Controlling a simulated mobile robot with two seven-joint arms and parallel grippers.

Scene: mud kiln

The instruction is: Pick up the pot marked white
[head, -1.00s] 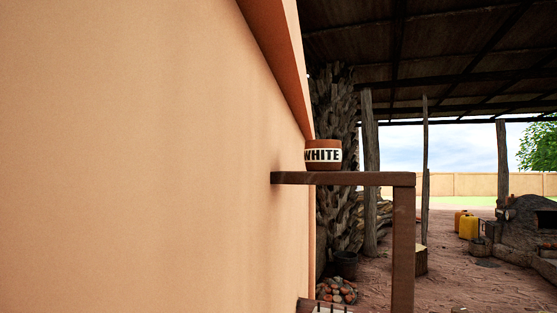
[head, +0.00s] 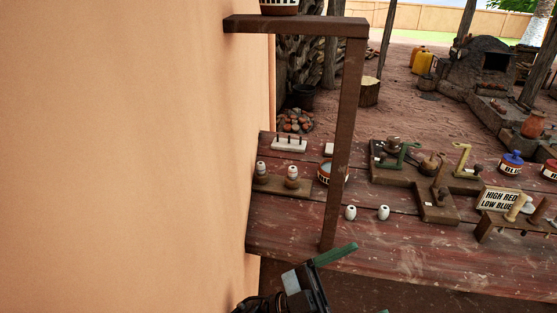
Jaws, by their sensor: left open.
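The brown pot marked white (head: 279,7) stands on the wooden shelf (head: 300,25) at the top edge. Only its lower part and the bottom of its label show; the rest is cut off. My left gripper (head: 365,280) is at the bottom of the view, open and empty, with green-tipped fingers. One finger shows well; only a tip of the other shows at the bottom edge. The gripper is well below the shelf and apart from the pot. My right gripper is not in view.
The shelf's post (head: 344,140) rises from the red-brown table (head: 400,262). A plain orange wall (head: 120,150) fills the left. On the table are another labelled pot (head: 325,173) partly behind the post, small white pieces, wooden fixtures, a sign (head: 497,198) and a blue-lidded pot (head: 511,162).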

